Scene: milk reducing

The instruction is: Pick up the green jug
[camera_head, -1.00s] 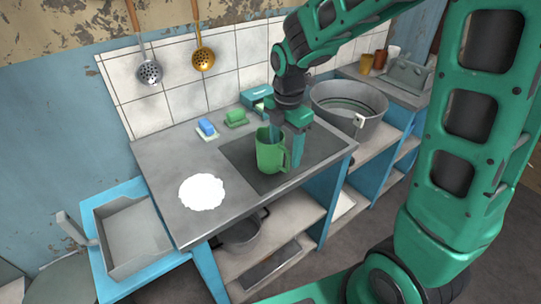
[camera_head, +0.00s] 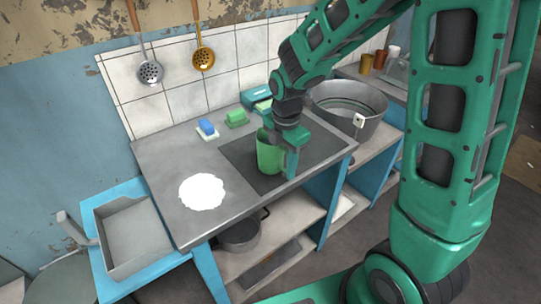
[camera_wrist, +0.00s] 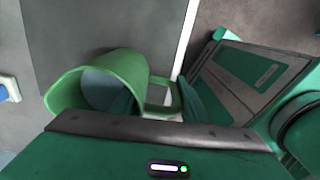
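The green jug (camera_head: 268,158) stands upright on the dark panel of the worktop in the head view. In the wrist view the jug (camera_wrist: 68,92) shows its round mouth at the left, with its handle (camera_wrist: 176,98) to the right. My gripper (camera_head: 283,150) is down at the jug's handle side. Whether either finger touches the jug cannot be seen. The fingertips are partly hidden.
The worktop (camera_head: 160,155) has a white patch (camera_head: 202,191) at the left. A blue sponge (camera_head: 207,126) and a green block (camera_head: 236,118) lie behind the jug. A large metal basin (camera_head: 372,128) stands to the right. The dark panel (camera_head: 318,148) ends near the worktop's right edge.

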